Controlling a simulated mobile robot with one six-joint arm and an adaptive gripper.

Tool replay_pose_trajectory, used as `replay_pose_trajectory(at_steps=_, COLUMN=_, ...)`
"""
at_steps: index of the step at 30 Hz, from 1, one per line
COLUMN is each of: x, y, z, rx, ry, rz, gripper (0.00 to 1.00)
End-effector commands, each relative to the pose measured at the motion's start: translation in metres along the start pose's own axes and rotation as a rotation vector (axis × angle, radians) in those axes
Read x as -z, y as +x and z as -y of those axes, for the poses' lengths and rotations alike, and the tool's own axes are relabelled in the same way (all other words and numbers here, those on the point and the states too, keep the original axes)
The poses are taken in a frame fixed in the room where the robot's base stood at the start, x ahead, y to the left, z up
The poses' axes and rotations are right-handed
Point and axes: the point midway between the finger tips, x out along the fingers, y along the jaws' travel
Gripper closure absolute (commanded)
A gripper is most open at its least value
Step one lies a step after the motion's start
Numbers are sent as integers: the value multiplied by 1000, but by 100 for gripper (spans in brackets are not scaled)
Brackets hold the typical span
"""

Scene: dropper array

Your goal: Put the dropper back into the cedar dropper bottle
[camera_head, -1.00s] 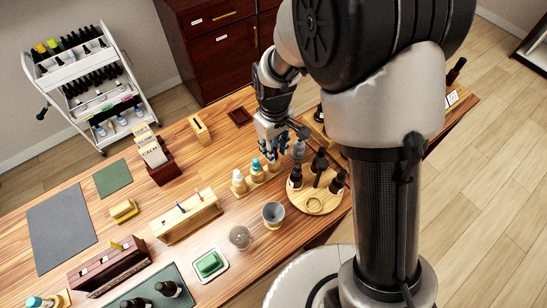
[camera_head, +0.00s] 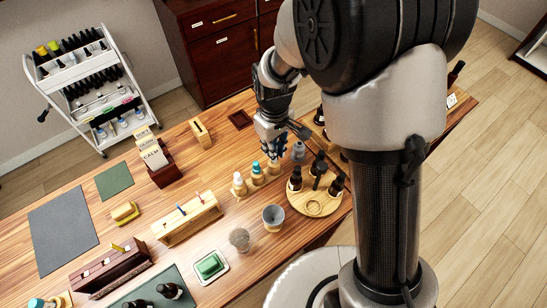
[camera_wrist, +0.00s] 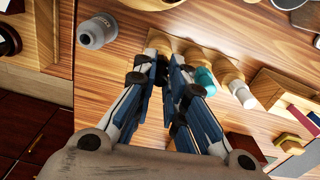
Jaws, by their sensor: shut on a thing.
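My gripper (camera_head: 275,158) points down over the far end of a short row of small bottles. In the wrist view its fingers (camera_wrist: 163,70) are closed together on the dropper, which is mostly hidden between them. A pale tan bottle or stand (camera_wrist: 163,42) shows just beyond the fingertips; I cannot tell whether they touch. Beside it are a bottle with a teal cap (camera_head: 256,165), also in the wrist view (camera_wrist: 205,80), and one with a white cap (camera_head: 239,179), also in the wrist view (camera_wrist: 241,93). Labels are unreadable, so I cannot tell which is cedar.
A grey bottle (camera_head: 299,152) stands close to the gripper. A round wooden tray (camera_head: 314,207) with dark bottles is nearby. A grey cup (camera_head: 273,216), a wooden rack (camera_head: 187,222) and a green soap dish (camera_head: 210,266) stand toward the front.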

Motion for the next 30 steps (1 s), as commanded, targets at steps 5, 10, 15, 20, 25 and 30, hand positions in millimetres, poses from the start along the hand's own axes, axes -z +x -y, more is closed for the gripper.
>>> replay_pose_trajectory(at_steps=5, x=0, y=-3, z=0, rx=0, ry=0, rz=0, gripper=95)
replay_pose_trajectory(at_steps=10, x=0, y=-2, z=0, rx=0, ry=0, rz=0, gripper=95)
replay_pose_trajectory(at_steps=15, x=0, y=-10, z=0, rx=0, ry=0, rz=0, gripper=95)
replay_pose_trajectory(at_steps=20, x=0, y=-29, z=0, rx=0, ry=0, rz=0, gripper=95)
replay_pose_trajectory(at_steps=25, x=0, y=-50, z=0, rx=-1, ry=0, rz=-1, gripper=95)
replay_pose_trajectory(at_steps=30, x=0, y=-70, z=0, rx=0, ry=0, rz=0, gripper=95)
